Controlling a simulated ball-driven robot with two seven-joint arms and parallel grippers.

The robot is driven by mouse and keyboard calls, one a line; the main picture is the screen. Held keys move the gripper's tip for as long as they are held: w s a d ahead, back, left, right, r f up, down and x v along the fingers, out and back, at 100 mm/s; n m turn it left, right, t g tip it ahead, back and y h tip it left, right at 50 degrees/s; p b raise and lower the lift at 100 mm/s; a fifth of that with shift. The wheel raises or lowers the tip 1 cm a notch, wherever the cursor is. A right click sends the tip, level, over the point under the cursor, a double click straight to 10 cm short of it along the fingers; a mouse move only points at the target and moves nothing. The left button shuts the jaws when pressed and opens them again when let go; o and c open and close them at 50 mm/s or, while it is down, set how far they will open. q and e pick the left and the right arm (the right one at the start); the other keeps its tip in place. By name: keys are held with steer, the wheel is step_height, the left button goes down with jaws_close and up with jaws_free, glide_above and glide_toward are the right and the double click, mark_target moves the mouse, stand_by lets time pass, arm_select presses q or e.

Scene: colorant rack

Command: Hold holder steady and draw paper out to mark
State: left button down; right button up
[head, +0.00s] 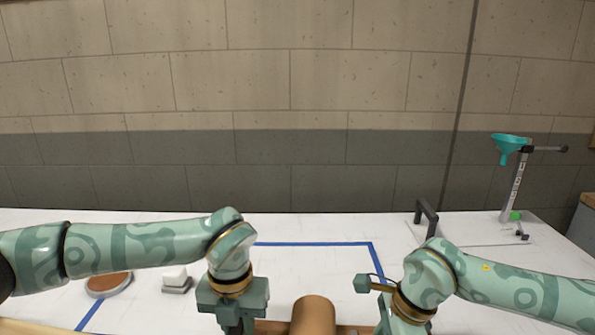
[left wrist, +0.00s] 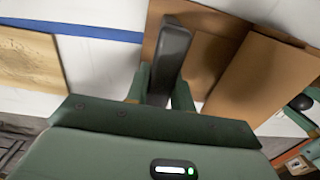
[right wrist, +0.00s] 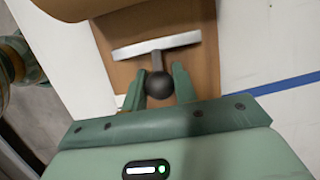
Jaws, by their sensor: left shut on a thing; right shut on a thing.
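The brown paper roll (head: 312,318) stands out between my two grippers at the bottom of the head view, cut off by the frame edge. It also shows as a brown curve in the right wrist view (right wrist: 75,8). My left gripper (left wrist: 163,88) is shut on a dark grey upright bar (left wrist: 172,52), seemingly part of the holder, beside brown surfaces (left wrist: 265,75). My right gripper (right wrist: 159,84) is shut on a black ball knob (right wrist: 160,86) on a pale crossbar (right wrist: 157,44), over a flat brown surface (right wrist: 198,75). I cannot tell how much paper is drawn out.
Blue tape lines (head: 310,243) mark the white table. A round brown-topped dish (head: 108,284) and a small white-and-grey block (head: 176,280) lie at left. The table's middle is clear.

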arm_select(q)
steer(key=shift+a+f, duration=0.1)
arm_select(e)
steer(key=shift+d, duration=1.2)
steer(key=shift+s+d, duration=0.1)
steer(key=shift+d, duration=0.85)
steer(key=shift+s+d, duration=0.1)
steer(key=shift+d, duration=0.9)
